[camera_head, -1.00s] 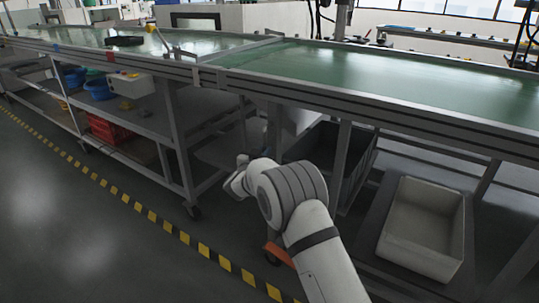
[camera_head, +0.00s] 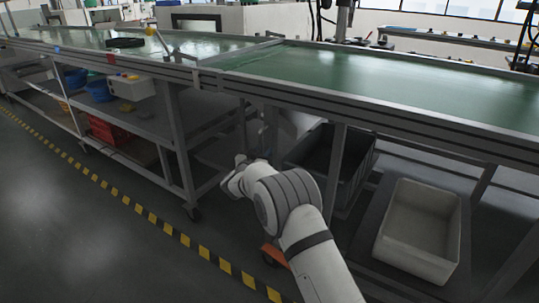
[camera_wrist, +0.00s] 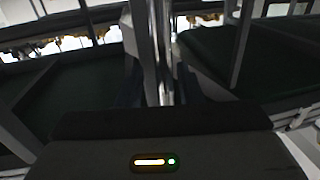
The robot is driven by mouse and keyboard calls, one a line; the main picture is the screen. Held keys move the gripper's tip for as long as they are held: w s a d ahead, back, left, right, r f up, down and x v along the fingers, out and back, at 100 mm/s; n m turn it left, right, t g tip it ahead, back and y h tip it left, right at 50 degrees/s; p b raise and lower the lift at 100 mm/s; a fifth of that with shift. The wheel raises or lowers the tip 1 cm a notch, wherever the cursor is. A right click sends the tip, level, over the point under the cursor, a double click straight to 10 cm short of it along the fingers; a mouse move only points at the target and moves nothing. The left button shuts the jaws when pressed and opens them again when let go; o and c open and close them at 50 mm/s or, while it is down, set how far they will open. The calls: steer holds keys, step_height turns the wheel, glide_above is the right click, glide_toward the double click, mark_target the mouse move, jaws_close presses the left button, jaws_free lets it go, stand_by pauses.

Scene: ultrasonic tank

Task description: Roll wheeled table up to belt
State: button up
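The wheeled table (camera_head: 98,49) stands at the left, with a green top, a lower shelf and castors, one of them (camera_head: 193,213) near its right end. The belt (camera_head: 360,82) is a long green surface at the right. Their ends lie close together near the middle of the head view; I cannot tell whether they touch. My gripper (camera_head: 235,177) is low in front of this junction, near the frame posts. Its fingertips are too small to judge.
A dark crate (camera_head: 357,185) and a pale bin (camera_head: 455,245) sit under the belt.

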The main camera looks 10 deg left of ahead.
steer(key=shift+s+a, duration=0.2)
steer(key=shift+s+a, duration=0.1)
steer(key=shift+s, duration=0.1)
steer(key=s+p, duration=0.1)
steer(key=s, duration=0.6)
steer(key=shift+a+p, duration=0.3)
steer(key=shift+a, duration=0.05)
steer(key=shift+s, duration=0.1)
